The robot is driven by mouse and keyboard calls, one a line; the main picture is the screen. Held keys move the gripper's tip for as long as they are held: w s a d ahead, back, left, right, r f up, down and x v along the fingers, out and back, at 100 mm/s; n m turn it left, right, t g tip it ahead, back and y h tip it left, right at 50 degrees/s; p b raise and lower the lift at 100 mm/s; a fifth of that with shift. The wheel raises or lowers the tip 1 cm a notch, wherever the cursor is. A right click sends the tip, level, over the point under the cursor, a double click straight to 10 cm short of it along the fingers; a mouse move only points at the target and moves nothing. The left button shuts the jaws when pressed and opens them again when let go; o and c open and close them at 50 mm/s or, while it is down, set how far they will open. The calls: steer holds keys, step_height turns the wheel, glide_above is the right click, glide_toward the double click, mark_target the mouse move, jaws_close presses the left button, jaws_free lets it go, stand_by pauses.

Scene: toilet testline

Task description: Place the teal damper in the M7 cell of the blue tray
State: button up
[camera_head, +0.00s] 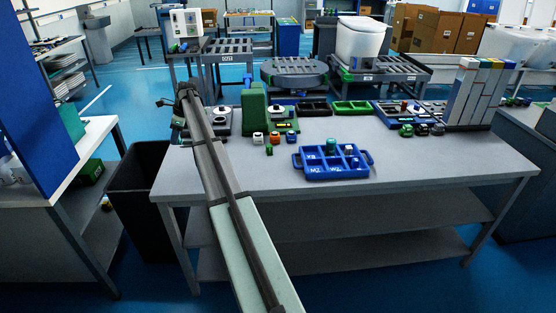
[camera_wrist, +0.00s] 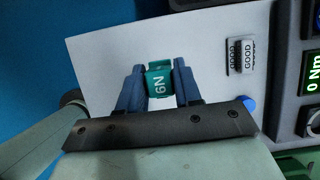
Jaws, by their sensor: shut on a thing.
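In the wrist view my gripper (camera_wrist: 159,68) has its two blue fingers closed on a teal damper (camera_wrist: 160,84) with white marking that looks like "6N". The damper is above or against a pale flat surface; I cannot tell if it touches. In the head view my arm's far end is at the left of the table, and the fingers and held damper cannot be made out. The blue tray (camera_head: 316,178) sits on the table to the right of my arm. Its front left label looks like M7, and that cell looks empty. Another teal round piece (camera_head: 331,145) stands in a back cell.
A small blue-and-white piece (camera_head: 355,163) is in the tray's right side. A green block (camera_head: 254,108) stands behind.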

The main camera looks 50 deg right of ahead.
steer(key=s+d+m+t, duration=0.1)
steer(key=s+d, duration=0.4)
steer(key=d, duration=0.4)
steer(key=s+d+m, duration=0.2)
steer(key=s+d, duration=0.4)
steer(key=d, duration=0.4)
steer(key=r+m+h, duration=0.1)
steer(key=m+h, duration=0.1)
steer(key=m, duration=0.1)
glide_above(316, 163)
steer(key=w+d, duration=0.1)
steer(key=d, duration=0.1)
steer(key=s+a+n+y, duration=0.2)
steer(key=s+a+n, duration=0.1)
steer(key=a+n, duration=0.3)
steer(key=shift+g, duration=0.4)
steer(key=shift+d+f, duration=0.2)
steer(key=shift+f, duration=4.8)
steer(key=shift+f, duration=0.15)
steer(key=o, duration=1)
